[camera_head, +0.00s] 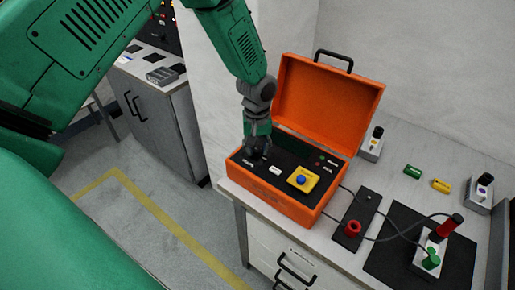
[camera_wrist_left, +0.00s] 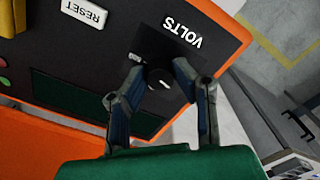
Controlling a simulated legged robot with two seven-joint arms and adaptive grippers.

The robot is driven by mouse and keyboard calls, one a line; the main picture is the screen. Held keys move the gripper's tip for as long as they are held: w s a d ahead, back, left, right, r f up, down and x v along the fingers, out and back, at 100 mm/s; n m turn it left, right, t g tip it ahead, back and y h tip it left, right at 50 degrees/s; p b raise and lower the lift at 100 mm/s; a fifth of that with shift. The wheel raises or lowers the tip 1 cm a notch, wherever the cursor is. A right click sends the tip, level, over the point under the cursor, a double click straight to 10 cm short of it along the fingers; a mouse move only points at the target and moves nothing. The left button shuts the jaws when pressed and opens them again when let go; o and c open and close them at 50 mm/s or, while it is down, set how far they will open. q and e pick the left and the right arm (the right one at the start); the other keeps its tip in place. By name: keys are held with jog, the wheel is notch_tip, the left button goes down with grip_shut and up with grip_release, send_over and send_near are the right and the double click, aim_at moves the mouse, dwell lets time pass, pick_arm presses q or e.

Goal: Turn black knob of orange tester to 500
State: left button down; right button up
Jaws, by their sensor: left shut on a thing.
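The orange tester (camera_head: 325,95) stands open on the table, its lid raised and its black panel facing up. My left gripper (camera_head: 257,152) reaches down onto the left part of the panel and hides the knob in the head view. In the left wrist view, the black knob (camera_wrist_left: 162,82) sits between the two fingertips of my left gripper (camera_wrist_left: 160,72), which is shut on it. A white mark shows on the knob. The "VOLTS" label (camera_wrist_left: 182,34) is beside it. I cannot read any scale numbers. My right gripper is not in view.
A yellow block with a blue button (camera_head: 301,180) and a white "RESET" label (camera_wrist_left: 85,11) are on the panel. Right of the tester are a black strip with a red plug (camera_head: 353,229), cables, and a black mat (camera_head: 385,258) with a red-and-green-handled device. Green and yellow cylinders (camera_head: 441,186) lie behind.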

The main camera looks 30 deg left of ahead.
aim_at(257, 148)
pick_arm(q)
jog(key=shift+w, duration=0.25)
jog(key=c, duration=1.3)
grip_release()
jog(key=shift+f, duration=0.1)
jog(key=shift+a, duration=0.1)
jog(key=shift+s+r, duration=0.1)
jog(key=shift+r, duration=0.35)
notch_tip(257, 148, up, 11)
